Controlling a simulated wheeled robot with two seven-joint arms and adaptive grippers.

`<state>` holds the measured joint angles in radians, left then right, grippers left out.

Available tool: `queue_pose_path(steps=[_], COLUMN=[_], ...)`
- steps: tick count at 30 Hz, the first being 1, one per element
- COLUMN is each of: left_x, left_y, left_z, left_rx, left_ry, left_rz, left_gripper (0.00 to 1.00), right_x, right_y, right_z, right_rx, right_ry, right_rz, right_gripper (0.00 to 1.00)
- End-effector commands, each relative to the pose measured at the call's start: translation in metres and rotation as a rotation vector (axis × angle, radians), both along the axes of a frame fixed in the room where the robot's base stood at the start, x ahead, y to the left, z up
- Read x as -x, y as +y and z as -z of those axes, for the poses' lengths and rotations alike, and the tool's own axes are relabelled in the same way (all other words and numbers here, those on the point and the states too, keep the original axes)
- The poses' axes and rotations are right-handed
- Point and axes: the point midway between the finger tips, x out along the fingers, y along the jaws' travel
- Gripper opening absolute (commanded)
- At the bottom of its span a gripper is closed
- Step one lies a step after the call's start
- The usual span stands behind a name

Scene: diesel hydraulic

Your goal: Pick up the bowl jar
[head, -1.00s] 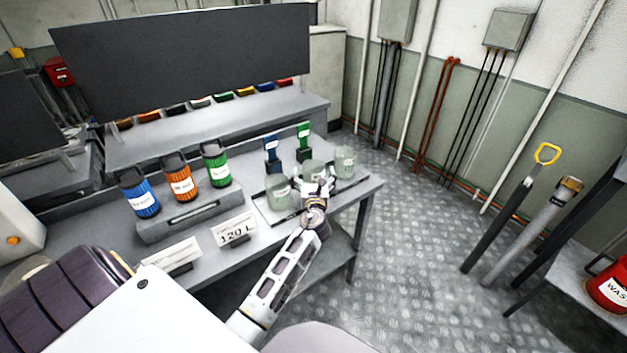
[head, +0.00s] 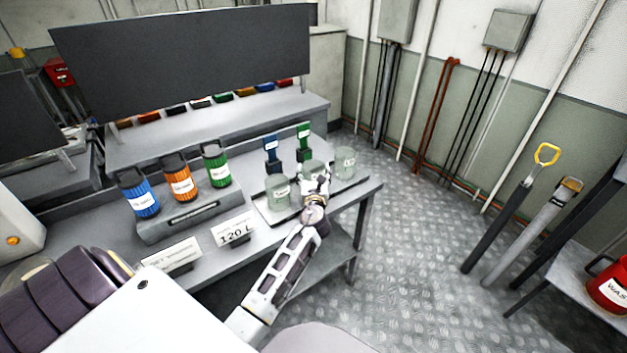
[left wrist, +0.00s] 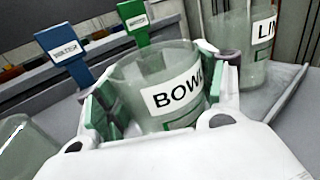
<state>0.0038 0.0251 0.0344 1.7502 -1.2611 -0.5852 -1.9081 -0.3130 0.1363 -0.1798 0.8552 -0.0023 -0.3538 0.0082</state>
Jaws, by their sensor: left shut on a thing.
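The bowl jar (head: 312,167) is the middle one of three clear glass jars at the right end of the bench. In the left wrist view the jar (left wrist: 150,72) is close up, with a white label reading "BOWL". My left gripper (head: 316,184) is at the jar's near side, shut on it. The green-padded fingers (left wrist: 160,100) are on either side of its glass wall. The jar looks upright. The gripper hides its lower part, so I cannot tell if its base touches the tray. My right gripper is not in view.
Glass jars stand left (head: 279,193) and right (head: 345,163) of it, close by. A dark tray (head: 265,211) lies underneath. Blue, orange and green canisters (head: 181,183) stand left.

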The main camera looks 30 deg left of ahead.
Motion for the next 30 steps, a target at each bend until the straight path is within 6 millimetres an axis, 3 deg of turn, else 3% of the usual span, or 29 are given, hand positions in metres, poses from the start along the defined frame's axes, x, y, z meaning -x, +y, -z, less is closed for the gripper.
queue_pose_path(steps=[4, 17, 23, 30], left_x=[0.000, 0.000, 0.000, 0.000], left_y=[0.000, 0.000, 0.000, 0.000], left_z=[-0.001, -0.009, -0.029, -0.065], left_rx=[-0.001, -0.001, 0.000, -0.002], left_ry=[-0.001, -0.002, -0.004, -0.003], left_rz=[0.000, 0.000, 0.001, 0.001], left_gripper=[0.41, 0.41, 0.41, 0.41], right_x=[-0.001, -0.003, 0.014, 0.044], right_y=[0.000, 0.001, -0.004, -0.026], right_z=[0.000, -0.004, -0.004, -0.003], right_rx=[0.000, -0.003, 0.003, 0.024], right_ry=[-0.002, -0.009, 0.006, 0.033], right_rz=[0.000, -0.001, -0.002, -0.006], right_gripper=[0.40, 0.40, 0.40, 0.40])
